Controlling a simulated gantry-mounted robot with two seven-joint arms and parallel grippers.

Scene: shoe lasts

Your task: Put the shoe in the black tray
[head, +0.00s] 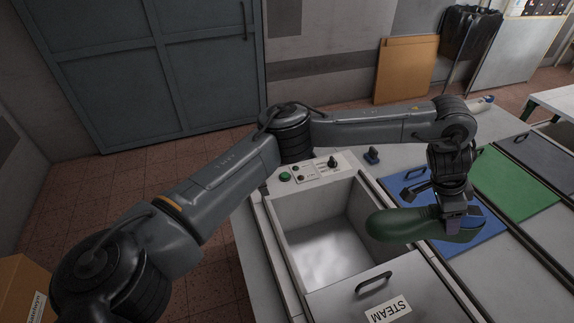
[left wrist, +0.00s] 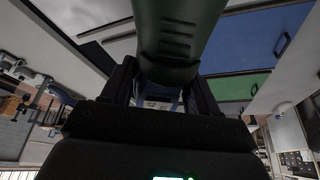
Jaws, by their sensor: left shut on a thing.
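The shoe is a dark green, rounded shoe form (head: 405,224). My left gripper (head: 452,222) is shut on it and holds it level above the blue tray's near side, beside the open steam box. In the left wrist view the green shoe (left wrist: 180,30) fills the top middle, between the fingers of my left gripper (left wrist: 165,95). The black tray (head: 540,150) is a flat dark panel at the far right, beyond the green tray, and looks empty. My right gripper is not in view.
The blue tray (head: 480,228) lies under the gripper, and the green tray (head: 515,180) lies between it and the black tray. The open steam box (head: 325,245) has a raised rim and a lid with a handle (head: 374,281).

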